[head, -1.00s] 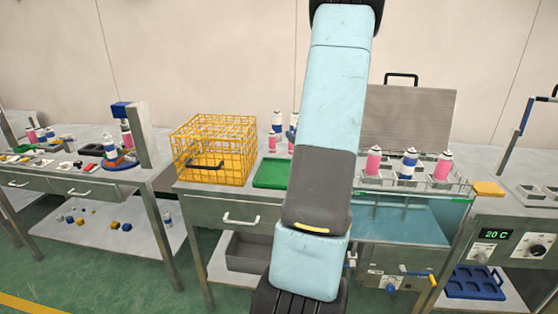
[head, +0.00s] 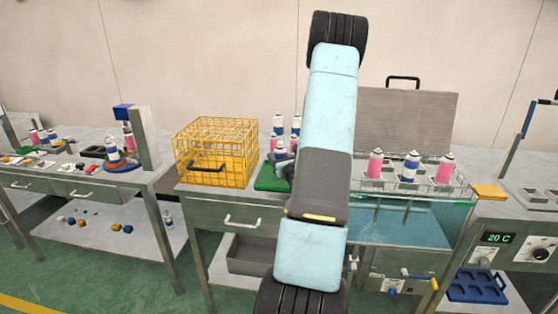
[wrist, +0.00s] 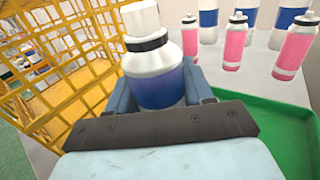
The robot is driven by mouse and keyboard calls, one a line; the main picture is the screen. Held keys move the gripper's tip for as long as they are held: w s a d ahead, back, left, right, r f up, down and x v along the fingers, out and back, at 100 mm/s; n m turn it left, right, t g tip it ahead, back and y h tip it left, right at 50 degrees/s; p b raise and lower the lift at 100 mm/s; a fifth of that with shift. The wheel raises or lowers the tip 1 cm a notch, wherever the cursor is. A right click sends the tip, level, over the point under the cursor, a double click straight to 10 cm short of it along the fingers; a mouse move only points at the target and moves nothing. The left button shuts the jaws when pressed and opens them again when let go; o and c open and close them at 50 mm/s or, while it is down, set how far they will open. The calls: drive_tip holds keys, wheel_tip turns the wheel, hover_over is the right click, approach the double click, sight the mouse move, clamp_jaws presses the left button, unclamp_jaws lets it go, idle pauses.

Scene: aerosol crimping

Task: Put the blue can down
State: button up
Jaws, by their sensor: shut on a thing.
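The blue can (wrist: 155,75), white with a blue band and a white cap, stands upright between the fingers of my gripper (wrist: 162,90) in the wrist view. My gripper is shut on it. The can's lower part is hidden by the gripper. The green tray (wrist: 285,130) shows to the right of and below the gripper; in the head view the tray (head: 268,184) lies on the bench beside the yellow basket. My arm covers part of this area in the head view. I cannot tell whether the can touches the tray.
The yellow wire basket (head: 214,150) stands close to the left; it also shows in the wrist view (wrist: 75,75). Several pink and blue cans stand behind the tray, such as a pink can (wrist: 235,42). A rack of cans (head: 411,167) sits over a water bath to the right.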

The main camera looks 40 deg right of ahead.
drive_tip(key=shift+f, duration=0.35)
drive_tip(key=shift+f, duration=0.1)
drive_tip(key=o, duration=1.1)
drive_tip(key=shift+o, duration=0.2)
